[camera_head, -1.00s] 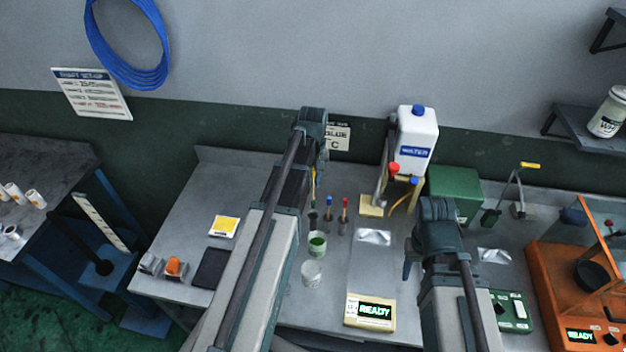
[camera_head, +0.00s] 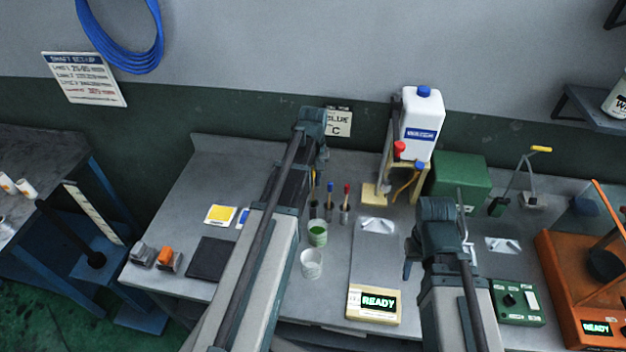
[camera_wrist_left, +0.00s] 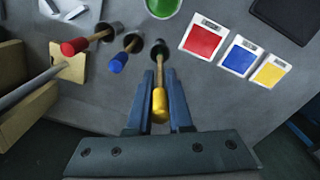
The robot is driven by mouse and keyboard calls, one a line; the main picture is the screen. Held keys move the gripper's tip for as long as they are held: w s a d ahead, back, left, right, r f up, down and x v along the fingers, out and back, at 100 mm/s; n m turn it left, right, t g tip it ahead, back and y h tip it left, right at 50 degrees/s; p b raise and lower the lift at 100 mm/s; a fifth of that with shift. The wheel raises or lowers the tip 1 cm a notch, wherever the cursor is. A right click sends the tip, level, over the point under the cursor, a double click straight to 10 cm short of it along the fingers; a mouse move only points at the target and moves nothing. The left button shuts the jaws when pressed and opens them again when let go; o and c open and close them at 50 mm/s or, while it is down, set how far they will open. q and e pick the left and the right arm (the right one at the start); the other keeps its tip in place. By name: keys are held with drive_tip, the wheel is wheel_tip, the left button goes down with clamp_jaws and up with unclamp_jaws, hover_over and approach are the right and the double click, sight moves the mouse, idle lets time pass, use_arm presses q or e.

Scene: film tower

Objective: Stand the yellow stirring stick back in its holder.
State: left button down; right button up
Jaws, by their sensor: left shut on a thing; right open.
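The yellow stirring stick (camera_wrist_left: 160,98) is between the fingers of my left gripper (camera_wrist_left: 159,90), which is shut on it in the left wrist view. Its lower end is at the mouth of a dark round holder (camera_wrist_left: 160,49); how deep it sits I cannot tell. A blue-tipped stick (camera_wrist_left: 118,62) and a red-tipped stick (camera_wrist_left: 74,47) stand in their own holders beside it. In the head view, my left gripper (camera_head: 318,165) is above the bench, its fingertips mostly hidden. My right gripper (camera_head: 412,262) is open and empty at the right.
A cup of green liquid (camera_head: 317,234) and a clear cup (camera_head: 311,263) stand in front of the holders. Red (camera_wrist_left: 202,40), blue (camera_wrist_left: 241,55) and yellow (camera_wrist_left: 271,71) cards lie near. A white jug (camera_head: 421,125) stands on a stand behind.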

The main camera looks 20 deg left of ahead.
use_arm(q)
wheel_tip(320, 180, down, 3)
drive_tip(key=b, duration=0.3)
drive_tip(key=shift+f, duration=0.2)
drive_tip(key=c, duration=0.8)
unclamp_jaws()
drive_tip(key=shift+o, duration=0.2)
drive_tip(key=shift+r, duration=0.1)
wheel_tip(320, 180, up, 14)
drive_tip(key=p, duration=1.4)
drive_tip(key=shift+f, duration=0.2)
drive_tip(key=shift+s, duration=0.1)
